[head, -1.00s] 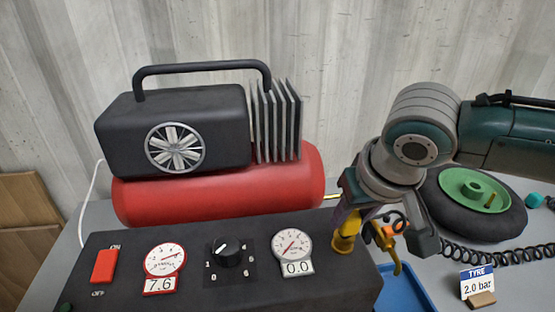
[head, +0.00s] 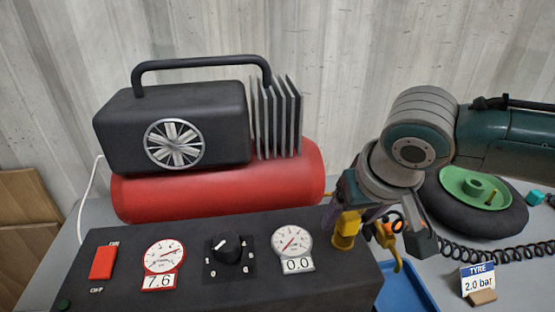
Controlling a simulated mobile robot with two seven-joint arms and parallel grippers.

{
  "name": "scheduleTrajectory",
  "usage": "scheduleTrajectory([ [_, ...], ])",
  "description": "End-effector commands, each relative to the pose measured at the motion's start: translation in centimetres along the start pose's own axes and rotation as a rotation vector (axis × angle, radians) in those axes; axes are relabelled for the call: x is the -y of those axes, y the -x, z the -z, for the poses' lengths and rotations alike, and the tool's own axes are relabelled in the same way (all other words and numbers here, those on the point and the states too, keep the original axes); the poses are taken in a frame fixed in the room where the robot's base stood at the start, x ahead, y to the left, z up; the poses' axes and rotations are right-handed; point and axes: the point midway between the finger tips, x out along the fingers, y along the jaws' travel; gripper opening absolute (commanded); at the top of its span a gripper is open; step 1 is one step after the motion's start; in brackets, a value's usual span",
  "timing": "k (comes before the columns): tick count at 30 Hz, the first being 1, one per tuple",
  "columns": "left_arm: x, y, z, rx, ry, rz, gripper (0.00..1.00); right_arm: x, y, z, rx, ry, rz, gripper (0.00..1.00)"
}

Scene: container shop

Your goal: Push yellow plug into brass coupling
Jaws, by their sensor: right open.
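The yellow piece (head: 346,229), likely the plug, stands upright by the box's right end, close to the left finger. Whether the finger touches it I cannot tell. The orange-yellow handle-like piece (head: 388,240) with a black ring hangs beside it, in front of the right finger. I cannot make out the brass coupling clearly; the gripper hides that area. My left gripper is not in view.
A black compressor (head: 215,105) on a red tank (head: 220,185) stands behind the panel box (head: 200,290). A blue tray (head: 405,290) lies below the gripper. A wheel (head: 450,205), a coiled black hose (head: 500,258) and a tyre sign (head: 478,280) are at right.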

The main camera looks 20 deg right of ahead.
Motion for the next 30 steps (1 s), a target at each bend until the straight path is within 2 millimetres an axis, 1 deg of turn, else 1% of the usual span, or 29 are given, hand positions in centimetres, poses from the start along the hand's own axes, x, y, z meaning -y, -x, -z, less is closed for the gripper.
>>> scheduleTrajectory([
  [4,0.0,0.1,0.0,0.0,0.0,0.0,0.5,0.0,0.3,0.0,0.0,0.0,-0.001,0.72],
  [7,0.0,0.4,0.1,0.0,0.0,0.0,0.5,0.0,1.4,0.1,-0.001,0.0,0.001,0.72],
  [11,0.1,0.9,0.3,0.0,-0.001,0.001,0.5,0.0,3.7,0.1,-0.002,0.001,0.001,0.72],
  [15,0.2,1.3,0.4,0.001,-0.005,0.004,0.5,0.0,6.5,0.1,-0.002,0.001,0.002,0.72],
  [18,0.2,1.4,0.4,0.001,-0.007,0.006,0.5,0.0,8.1,0.1,-0.002,0.002,0.001,0.72],
  [21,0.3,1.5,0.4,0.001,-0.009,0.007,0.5,0.0,9.2,0.0,-0.001,0.0,0.001,0.72],
  [25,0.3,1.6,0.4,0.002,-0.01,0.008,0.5,0.0,9.9,0.0,0.0,0.0,0.0,0.72],
  [30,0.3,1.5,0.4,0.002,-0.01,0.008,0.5,0.0,9.9,0.0,0.001,-0.001,-0.001,0.72],
])
